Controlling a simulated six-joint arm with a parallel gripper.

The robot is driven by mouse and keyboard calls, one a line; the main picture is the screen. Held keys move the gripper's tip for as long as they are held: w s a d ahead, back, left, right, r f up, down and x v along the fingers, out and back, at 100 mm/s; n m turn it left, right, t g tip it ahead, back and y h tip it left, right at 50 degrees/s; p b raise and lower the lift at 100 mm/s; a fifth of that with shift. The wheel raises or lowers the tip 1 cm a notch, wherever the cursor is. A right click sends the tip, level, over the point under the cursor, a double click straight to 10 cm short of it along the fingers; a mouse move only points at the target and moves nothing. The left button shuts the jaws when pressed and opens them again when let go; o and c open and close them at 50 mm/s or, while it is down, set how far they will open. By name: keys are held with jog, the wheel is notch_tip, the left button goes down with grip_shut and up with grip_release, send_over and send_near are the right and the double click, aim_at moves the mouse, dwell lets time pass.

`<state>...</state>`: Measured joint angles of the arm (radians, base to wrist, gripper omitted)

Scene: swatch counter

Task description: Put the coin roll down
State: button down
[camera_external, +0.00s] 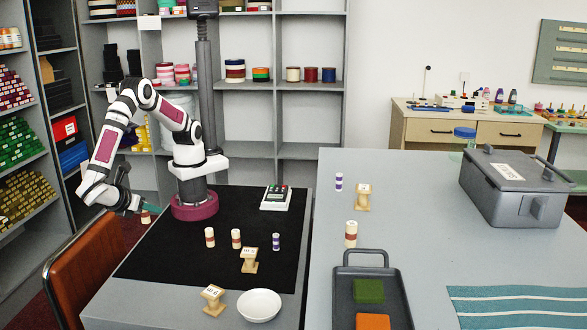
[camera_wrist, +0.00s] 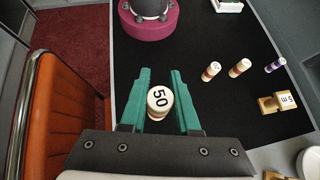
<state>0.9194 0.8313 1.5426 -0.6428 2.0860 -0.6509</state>
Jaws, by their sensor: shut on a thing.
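My gripper (camera_wrist: 160,84) is shut on a coin roll (camera_wrist: 158,101), a cream roll with "50" on its top end, held upright between the green fingers. In the external view my gripper (camera_external: 138,206) is at the left, and the held roll (camera_external: 146,217) shows a reddish band below it, near the black mat's (camera_external: 170,262) left edge. Whether it touches anything below cannot be told. Two similar red-banded rolls (camera_external: 210,237) (camera_external: 236,239) and a purple-banded roll (camera_external: 276,241) stand upright on the mat.
Labelled wooden stands (camera_external: 249,266) (camera_external: 212,301) and a white bowl (camera_external: 259,305) are near the front. A scale (camera_external: 276,198) sits at the mat's back right. An orange chair (camera_external: 88,268) is close at left. The mat's left part is clear. The right table holds a grey tray (camera_external: 340,290) and box (camera_external: 510,190).

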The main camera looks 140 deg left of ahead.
jog(key=w+a+f+m+t, duration=0.1)
jog(key=w+f+m, duration=0.1)
jog(key=w, duration=0.1)
jog(key=w+a+f+m+t+y, duration=0.1)
jog(key=w+a+f+m+t, duration=0.1)
jog(key=w+f, duration=0.1)
jog(key=w+a+f+m+t, duration=0.1)
jog(key=w+f+m+t, duration=0.1)
jog(key=shift+w+a+f+y, duration=0.15)
jog(key=shift+w+f+y, duration=0.2)
jog(key=shift+w+y, duration=0.05)
jog(key=shift+w+a+f, duration=0.1)
jog(key=shift+w+f, duration=0.05)
jog(key=shift+f, duration=0.95)
jog(key=shift+w+a+f, duration=0.1)
jog(key=shift+w+f, duration=0.05)
jog(key=shift+f, duration=0.95)
jog(key=c, duration=0.6)
grip_release()
jog(key=shift+c, duration=0.2)
